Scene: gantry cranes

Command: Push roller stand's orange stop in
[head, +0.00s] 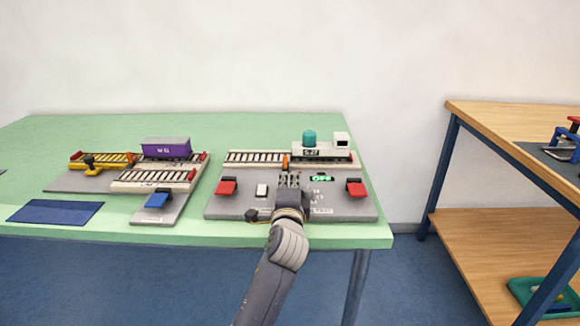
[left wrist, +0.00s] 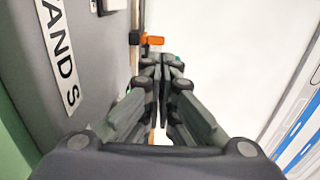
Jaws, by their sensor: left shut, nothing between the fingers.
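The roller stand (head: 340,210) is a grey panel on the green table with rollers (head: 255,158) along its back. Its small orange stop (head: 285,161) stands upright at the rollers, beside the white locomotive (head: 320,150) with a teal dome. In the left wrist view the orange stop (left wrist: 152,40) shows just beyond my fingertips. My left gripper (head: 289,178) is shut and empty, over the panel on the near side of the stop. It also shows in the left wrist view (left wrist: 161,62). I cannot tell whether it touches the stop. My right gripper is not in view.
Red switches (head: 227,187) (head: 356,189), a white button (head: 262,190) and a lit green display (head: 321,178) are on the panel. To the left stand a second track unit with a purple wagon (head: 166,149) and a blue mat (head: 55,212). A wooden shelf (head: 500,128) is right.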

